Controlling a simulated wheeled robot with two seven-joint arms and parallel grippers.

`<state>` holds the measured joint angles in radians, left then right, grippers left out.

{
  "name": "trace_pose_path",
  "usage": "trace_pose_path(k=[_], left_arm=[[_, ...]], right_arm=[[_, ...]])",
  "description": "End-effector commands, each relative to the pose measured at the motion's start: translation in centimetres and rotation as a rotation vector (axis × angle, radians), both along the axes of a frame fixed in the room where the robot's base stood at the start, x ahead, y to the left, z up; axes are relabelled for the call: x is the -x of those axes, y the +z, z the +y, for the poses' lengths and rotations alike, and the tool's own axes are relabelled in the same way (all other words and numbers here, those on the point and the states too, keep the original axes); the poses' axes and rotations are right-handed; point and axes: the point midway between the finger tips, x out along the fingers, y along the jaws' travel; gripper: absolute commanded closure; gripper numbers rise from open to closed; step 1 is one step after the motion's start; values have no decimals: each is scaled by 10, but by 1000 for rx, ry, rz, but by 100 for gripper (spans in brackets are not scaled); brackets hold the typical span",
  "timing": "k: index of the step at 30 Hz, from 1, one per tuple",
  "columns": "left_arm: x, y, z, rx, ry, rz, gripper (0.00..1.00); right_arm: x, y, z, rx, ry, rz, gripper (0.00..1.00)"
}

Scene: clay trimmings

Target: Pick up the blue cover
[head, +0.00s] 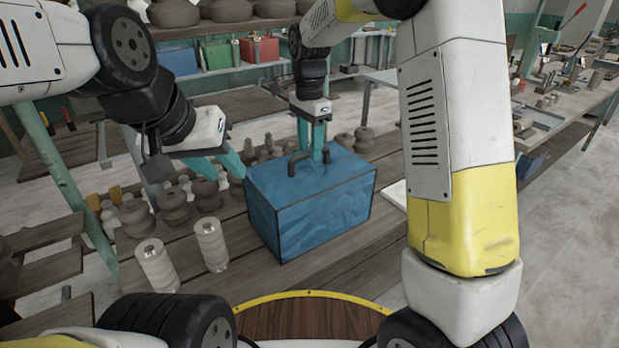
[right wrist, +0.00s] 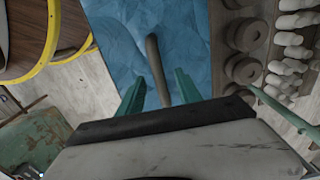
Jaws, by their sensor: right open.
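The blue cover (head: 310,215) is a box-shaped piece with dark edges and a dark arched handle (head: 298,158) on top. It stands on the wooden bench. My right gripper (head: 318,150) points down at the top of the cover, by the handle. In the right wrist view, its two teal fingers (right wrist: 158,95) are apart, with the handle bar (right wrist: 155,62) showing between them and the blue top (right wrist: 115,35) beyond. My left gripper (head: 238,166) is at the cover's upper left edge; its finger opening is not clear, and I cannot tell whether it touches.
Two pale ribbed spools (head: 210,245) and several brown clay pots (head: 174,205) stand left of the cover on the bench (head: 330,270). A round wooden top with a yellow rim (head: 310,294) is in front. Green and red bins (head: 260,50) are at the back.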

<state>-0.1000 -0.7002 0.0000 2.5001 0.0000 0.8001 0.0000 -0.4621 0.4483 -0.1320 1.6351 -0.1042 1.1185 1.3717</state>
Motion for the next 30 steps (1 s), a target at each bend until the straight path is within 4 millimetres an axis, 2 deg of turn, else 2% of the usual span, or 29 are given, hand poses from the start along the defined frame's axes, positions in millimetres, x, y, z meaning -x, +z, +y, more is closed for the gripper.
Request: trace_pose_path(k=[3, 6, 13, 19, 30], left_arm=[[0, 0, 0, 0, 0, 0, 64], [0, 0, 0, 0, 0, 0, 64], [0, 0, 0, 0, 0, 0, 64], [0, 0, 0, 0, 0, 0, 64], [0, 0, 0, 0, 0, 0, 64]], right_arm=[[0, -16, 0, 1, 0, 2, 59], [0, -23, 0, 0, 0, 0, 59], [0, -23, 0, -1, 0, -1, 59], [0, -23, 0, -1, 0, -1, 98], [0, -23, 0, -1, 0, -1, 100]])
